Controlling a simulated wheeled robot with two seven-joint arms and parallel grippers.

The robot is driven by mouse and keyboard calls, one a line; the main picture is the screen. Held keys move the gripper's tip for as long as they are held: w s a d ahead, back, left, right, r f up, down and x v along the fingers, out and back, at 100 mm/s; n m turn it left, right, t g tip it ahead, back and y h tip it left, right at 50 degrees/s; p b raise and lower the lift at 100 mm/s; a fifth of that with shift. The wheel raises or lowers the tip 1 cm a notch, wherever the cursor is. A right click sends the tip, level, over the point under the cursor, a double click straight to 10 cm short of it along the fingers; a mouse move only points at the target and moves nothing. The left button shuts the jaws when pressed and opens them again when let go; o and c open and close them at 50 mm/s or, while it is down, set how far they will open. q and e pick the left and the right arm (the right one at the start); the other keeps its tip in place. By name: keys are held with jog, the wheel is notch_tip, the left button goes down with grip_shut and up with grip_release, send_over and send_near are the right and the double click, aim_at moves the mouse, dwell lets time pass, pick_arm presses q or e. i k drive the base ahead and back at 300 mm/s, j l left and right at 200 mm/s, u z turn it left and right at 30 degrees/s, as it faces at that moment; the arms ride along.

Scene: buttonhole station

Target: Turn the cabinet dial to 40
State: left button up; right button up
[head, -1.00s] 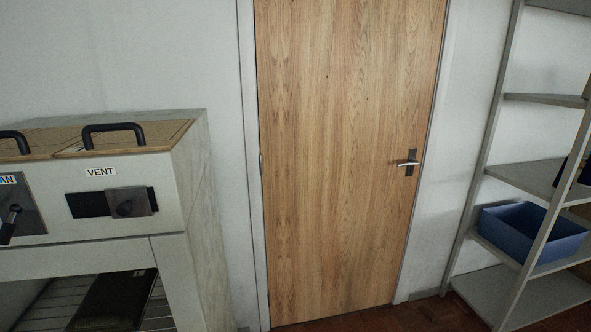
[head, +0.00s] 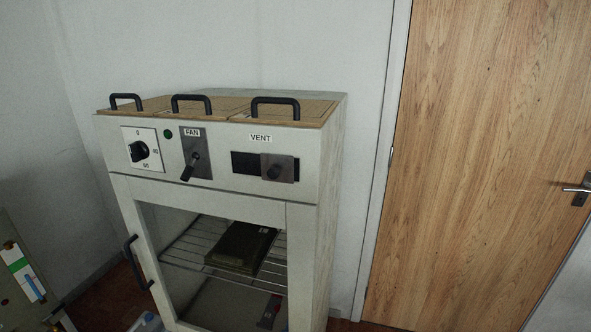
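The cabinet (head: 325,170) is pale grey with a control panel along its upper front. The dial (head: 138,151) is a black knob on a white plate at the panel's left end. The plate (head: 151,135) carries 0 at the top, 40 at the right and another number below that looks like 80. The knob's exact pointing is too small to tell. Neither of my grippers is in the head view.
Black handles top the cabinet. A dark box (head: 240,247) lies on the rack inside. A wooden door (head: 470,150) is at right.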

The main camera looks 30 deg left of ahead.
aim_at(139, 151)
jog(key=u, duration=1.9)
